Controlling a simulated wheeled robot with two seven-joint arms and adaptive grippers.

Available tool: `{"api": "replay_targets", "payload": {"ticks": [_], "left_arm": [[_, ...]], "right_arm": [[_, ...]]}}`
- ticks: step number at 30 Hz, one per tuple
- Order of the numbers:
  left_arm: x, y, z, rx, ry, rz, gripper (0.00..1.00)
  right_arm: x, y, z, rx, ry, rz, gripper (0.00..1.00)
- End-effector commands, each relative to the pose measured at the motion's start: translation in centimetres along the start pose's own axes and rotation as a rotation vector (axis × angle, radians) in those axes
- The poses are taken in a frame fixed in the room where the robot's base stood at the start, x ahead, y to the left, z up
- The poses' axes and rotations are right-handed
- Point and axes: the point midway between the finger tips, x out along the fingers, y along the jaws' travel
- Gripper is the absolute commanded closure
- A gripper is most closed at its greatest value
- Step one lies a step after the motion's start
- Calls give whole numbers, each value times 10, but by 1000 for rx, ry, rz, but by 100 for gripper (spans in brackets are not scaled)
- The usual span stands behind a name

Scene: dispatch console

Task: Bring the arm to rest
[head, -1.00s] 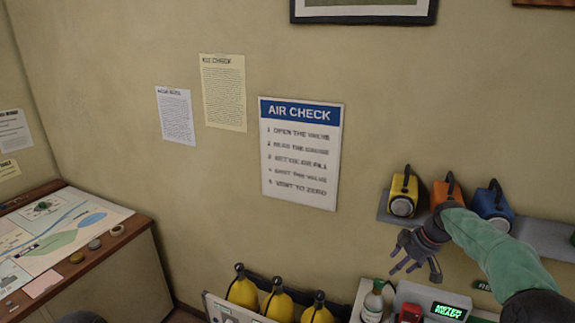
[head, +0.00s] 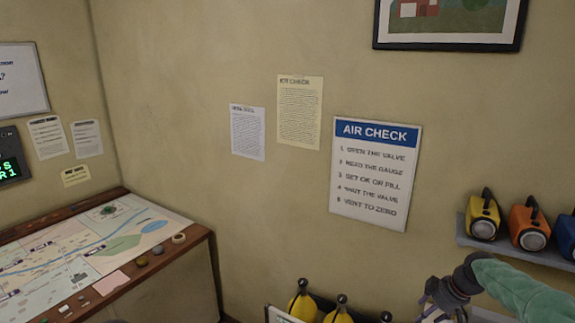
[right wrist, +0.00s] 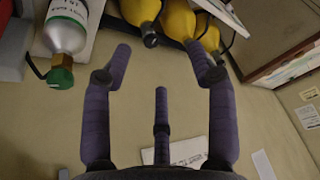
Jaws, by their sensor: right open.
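My right gripper (head: 440,306) is at the lower right of the head view, on a green-sleeved arm that comes in from the right edge. In the right wrist view my right gripper (right wrist: 160,70) has its purple fingers spread apart with nothing between them. Yellow cylinders (right wrist: 180,24) and a white-and-green bottle with a green knob (right wrist: 66,35) lie beyond the fingertips there. My left gripper does not show in either view.
A shelf (head: 475,236) holds a yellow lamp (head: 483,216) and an orange lamp (head: 529,228) at right. Yellow cylinders (head: 303,304) stand at the bottom. A map desk (head: 90,250) fills the lower left. The AIR CHECK sign (head: 375,172) hangs on the wall.

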Motion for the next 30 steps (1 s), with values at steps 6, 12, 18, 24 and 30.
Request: {"api": "replay_targets", "payload": {"ticks": [6,12,18,24,30], "left_arm": [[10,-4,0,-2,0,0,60],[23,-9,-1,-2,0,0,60],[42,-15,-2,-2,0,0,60],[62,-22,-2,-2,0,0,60],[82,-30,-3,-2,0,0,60]], "right_arm": [[61,-21,8,63,-14,-24,42],[141,-58,26,159,-38,-54,42],[246,-127,65,305,-78,-90,42],[328,-212,120,462,-127,-119,42],[381,-306,188,625,-185,-141,42]]}}
